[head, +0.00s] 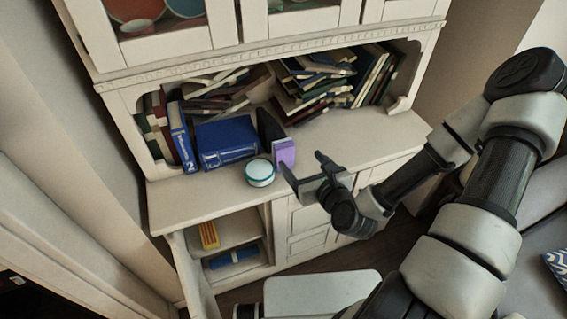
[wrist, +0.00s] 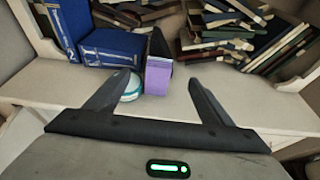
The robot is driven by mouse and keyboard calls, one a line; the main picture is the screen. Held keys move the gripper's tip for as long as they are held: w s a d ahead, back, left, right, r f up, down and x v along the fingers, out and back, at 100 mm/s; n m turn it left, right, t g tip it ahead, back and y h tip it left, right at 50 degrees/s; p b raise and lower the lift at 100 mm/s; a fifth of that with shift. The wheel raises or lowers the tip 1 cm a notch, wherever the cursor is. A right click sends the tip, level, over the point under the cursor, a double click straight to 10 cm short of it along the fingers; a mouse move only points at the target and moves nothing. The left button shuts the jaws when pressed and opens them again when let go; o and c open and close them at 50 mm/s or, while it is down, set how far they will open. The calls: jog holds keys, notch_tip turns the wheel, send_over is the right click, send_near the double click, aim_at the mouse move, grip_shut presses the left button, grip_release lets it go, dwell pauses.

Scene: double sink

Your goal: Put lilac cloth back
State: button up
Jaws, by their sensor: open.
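The lilac cloth (head: 284,152) looks like a small upright lilac block on the white cabinet's counter, right of a round white and teal container. It also shows in the wrist view (wrist: 158,78), between my two fingers as seen from there. My gripper (head: 306,168) is open and empty, in front of and to the right of the lilac cloth. I see no contact between them. A dark upright piece (head: 269,130) stands just behind the lilac cloth.
The round container (head: 260,174) stands close left of the cloth. Blue books (head: 228,142) and piled books (head: 315,80) fill the back. The counter (head: 365,135) is clear at right. An open lower compartment (head: 238,232) holds a yellow item (head: 209,235) and a blue one (head: 234,256).

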jog(key=f+b, duration=0.1)
jog(key=b, duration=0.3)
send_near(285, 145)
jog(key=w+a, duration=0.1)
jog(key=w, duration=0.2)
jog(key=shift+f+x, duration=0.25)
jog(key=shift+x, duration=1.3)
jog(key=shift+f+x, duration=0.3)
jog(key=shift+x, duration=1.25)
jog(key=shift+s, duration=0.2)
jog(key=shift+d, duration=0.1)
jog(key=shift+c, duration=0.3)
jog(key=c, duration=1.5)
notch_tip(285, 145, up, 9)
jog(key=p, duration=0.2)
jog(key=s+d+r+m+h+p, duration=0.1)
jog(key=s+d, duration=0.1)
jog(key=d, duration=0.1)
jog(key=s+d+r+m+h+p, duration=0.1)
jog(key=s+d+r+h+p, duration=0.1)
jog(key=d, duration=0.1)
jog(key=s+d+r+m+h+p, duration=0.1)
jog(key=s+d+r, duration=0.1)
jog(key=d, duration=0.1)
jog(key=shift+s+r+m+t+p, duration=0.1)
jog(key=shift+s+m+t+p, duration=0.2)
jog(key=shift+p, duration=0.1)
